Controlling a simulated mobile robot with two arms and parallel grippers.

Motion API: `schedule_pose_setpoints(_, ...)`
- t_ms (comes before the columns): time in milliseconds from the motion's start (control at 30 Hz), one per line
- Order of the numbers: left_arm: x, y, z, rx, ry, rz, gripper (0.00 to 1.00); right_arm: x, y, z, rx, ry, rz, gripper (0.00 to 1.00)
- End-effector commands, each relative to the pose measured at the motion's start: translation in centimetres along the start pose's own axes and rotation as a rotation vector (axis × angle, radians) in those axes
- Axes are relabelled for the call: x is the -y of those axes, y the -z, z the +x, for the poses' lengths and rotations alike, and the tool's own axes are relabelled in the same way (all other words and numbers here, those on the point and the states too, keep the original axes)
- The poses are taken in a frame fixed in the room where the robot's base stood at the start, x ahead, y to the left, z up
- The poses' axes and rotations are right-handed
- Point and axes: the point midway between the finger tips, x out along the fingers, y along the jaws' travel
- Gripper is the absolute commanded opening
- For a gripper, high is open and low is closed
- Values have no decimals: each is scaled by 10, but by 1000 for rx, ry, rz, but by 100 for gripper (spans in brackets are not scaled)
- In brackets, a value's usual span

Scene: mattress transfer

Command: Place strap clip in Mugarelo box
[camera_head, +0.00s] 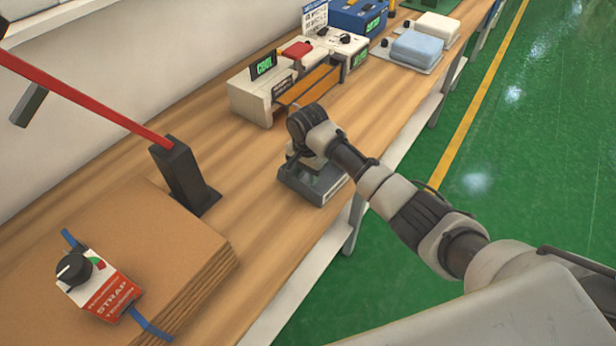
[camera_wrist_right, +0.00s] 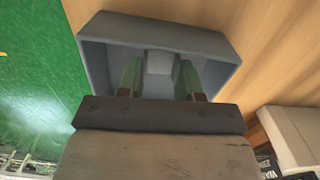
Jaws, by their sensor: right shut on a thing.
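A grey open box (camera_head: 325,187) stands near the front edge of the wooden workbench; the print on its front is too small to read. My right gripper (camera_head: 307,166) is over the box, with its fingers reaching down into it. In the right wrist view, the box's grey wall (camera_wrist_right: 228,75) surrounds the greenish fingertips (camera_wrist_right: 160,80). They are shut on a small light grey piece (camera_wrist_right: 160,62), which looks like the strap clip. Whether it touches the box floor I cannot tell. My left gripper is not in view.
A cardboard stack (camera_head: 130,235) with a red and white strap tensioner (camera_head: 100,290) lies at the front left. A black post (camera_head: 182,175) with a red lever stands behind it. A white device (camera_head: 262,95) is further back. Bare bench (camera_head: 250,190) lies left of the box.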

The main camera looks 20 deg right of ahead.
Motion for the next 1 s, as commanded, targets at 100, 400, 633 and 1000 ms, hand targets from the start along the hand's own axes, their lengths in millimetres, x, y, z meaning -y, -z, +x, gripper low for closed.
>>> schedule_pose_setpoints(100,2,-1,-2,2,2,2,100,0,0,17,1,-2,1,9)
schedule_pose_setpoints(400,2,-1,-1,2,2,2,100,0,0,22,0,1,0,9)
schedule_pose_setpoints(633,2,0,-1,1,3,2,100,-1,0,25,0,0,0,46)
schedule_pose_setpoints(1000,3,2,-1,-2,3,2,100,-1,0,24,0,0,0,61)
